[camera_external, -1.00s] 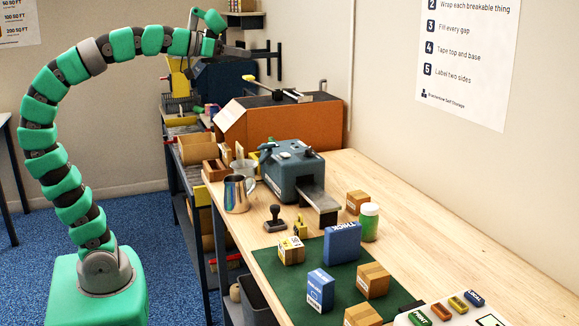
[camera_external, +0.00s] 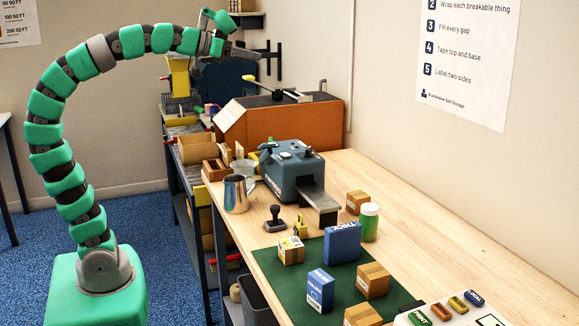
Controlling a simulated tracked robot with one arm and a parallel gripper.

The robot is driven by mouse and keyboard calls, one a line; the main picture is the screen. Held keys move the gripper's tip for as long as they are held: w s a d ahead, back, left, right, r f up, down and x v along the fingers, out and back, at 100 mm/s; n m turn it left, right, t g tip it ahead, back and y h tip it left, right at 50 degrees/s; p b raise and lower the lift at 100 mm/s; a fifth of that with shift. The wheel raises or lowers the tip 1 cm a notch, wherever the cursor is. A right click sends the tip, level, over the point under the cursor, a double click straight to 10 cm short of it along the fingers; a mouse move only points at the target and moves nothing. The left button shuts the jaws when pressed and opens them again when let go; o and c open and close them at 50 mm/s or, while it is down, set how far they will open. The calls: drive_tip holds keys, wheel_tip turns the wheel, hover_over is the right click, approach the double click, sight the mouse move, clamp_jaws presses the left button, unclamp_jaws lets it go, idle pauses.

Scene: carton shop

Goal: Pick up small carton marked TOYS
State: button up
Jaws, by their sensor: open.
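Several small brown cartons sit on the workbench. One with yellow and dark marks (camera_external: 291,250) stands at the left of the green mat; others are a carton at the mat's right (camera_external: 372,280), one at the front edge (camera_external: 362,315), partly cut off, and one beyond the mat (camera_external: 357,201). I cannot read TOYS on any of them. My gripper (camera_external: 242,44) is open and empty, high above the far end of the bench, well away from the cartons.
On the green mat (camera_external: 338,273) stand a blue box (camera_external: 342,242) and a smaller blue box (camera_external: 320,290). The bench's right side is largely clear.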

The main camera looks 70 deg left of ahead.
drive_tip(key=w+f+g+p, duration=0.2)
drive_tip(key=w+f, duration=0.2)
drive_tip(key=w, duration=0.6)
drive_tip(key=g+p, duration=0.8)
drive_tip(key=p, duration=0.1)
hover_over(358, 194)
drive_tip(key=s, duration=0.4)
wheel_tip(358, 194, down, 33)
drive_tip(key=shift+n, duration=0.3)
drive_tip(key=x, duration=0.7)
drive_tip(key=shift+w+a+f, duration=0.1)
drive_tip(key=shift+w+f, duration=0.15)
drive_tip(key=shift+f, duration=0.1)
drive_tip(key=shift+s+d+x, duration=0.1)
drive_tip(key=shift+x, duration=1.2)
drive_tip(key=shift+s+d+x, duration=0.1)
drive_tip(key=shift+x, duration=1.2)
drive_tip(key=shift+f, duration=0.1)
drive_tip(key=c, duration=1.1)
